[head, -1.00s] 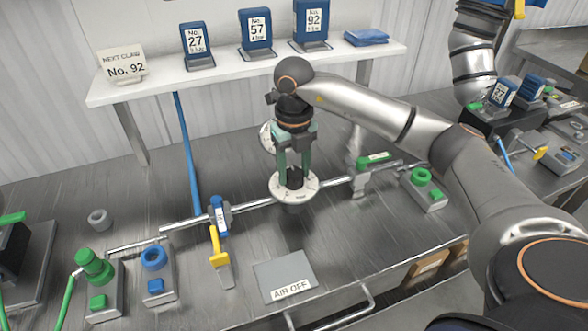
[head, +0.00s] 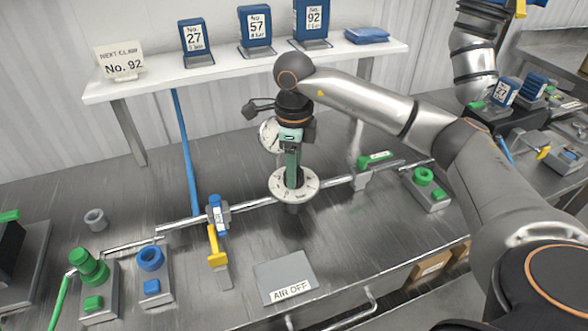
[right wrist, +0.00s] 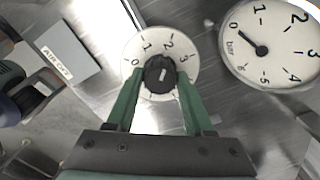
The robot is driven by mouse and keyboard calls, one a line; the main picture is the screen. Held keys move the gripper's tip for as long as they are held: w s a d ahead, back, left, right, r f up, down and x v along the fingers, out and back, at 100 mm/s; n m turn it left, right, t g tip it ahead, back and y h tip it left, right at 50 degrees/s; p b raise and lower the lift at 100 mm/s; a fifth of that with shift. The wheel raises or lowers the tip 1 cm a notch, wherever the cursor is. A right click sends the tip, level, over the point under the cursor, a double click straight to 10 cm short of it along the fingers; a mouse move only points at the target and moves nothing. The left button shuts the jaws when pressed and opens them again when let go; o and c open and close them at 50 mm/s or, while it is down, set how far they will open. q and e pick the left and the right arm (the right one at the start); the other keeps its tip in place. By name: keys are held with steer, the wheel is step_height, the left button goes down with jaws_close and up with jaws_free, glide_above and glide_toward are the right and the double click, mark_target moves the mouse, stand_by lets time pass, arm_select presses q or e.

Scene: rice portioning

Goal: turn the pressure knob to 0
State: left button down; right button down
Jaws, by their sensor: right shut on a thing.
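The black pressure knob (right wrist: 158,86) stands in the middle of a white dial (right wrist: 131,50) numbered 0, 1, 2, 3 in the right wrist view. The dial (head: 277,192) sits on the pipe in the head view. My right gripper (head: 293,184) points down at it, its green fingers shut on the knob from both sides. A short white mark shows on the knob top; I cannot tell which number it points at. A round gauge (right wrist: 278,62), marked bar, stands beside it, its black needle pointing near 0. My left gripper is not in view.
A grey AIR OFF plate (head: 284,270) lies in front of the knob. A yellow-handled valve (head: 217,258) is on the pipe to the left. A green-handled valve (head: 375,159) is to the right. Blue numbered cards stand on the white shelf (head: 150,85) behind.

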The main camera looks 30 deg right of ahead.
steer(key=n+b, duration=0.1)
steer(key=n, duration=0.4)
steer(key=shift+n, duration=0.3)
steer(key=n, duration=0.4)
steer(key=n+b, duration=0.1)
steer(key=n, duration=0.3)
steer(key=shift+n, duration=1.9)
steer(key=shift+c, duration=1.4)
jaws_free()
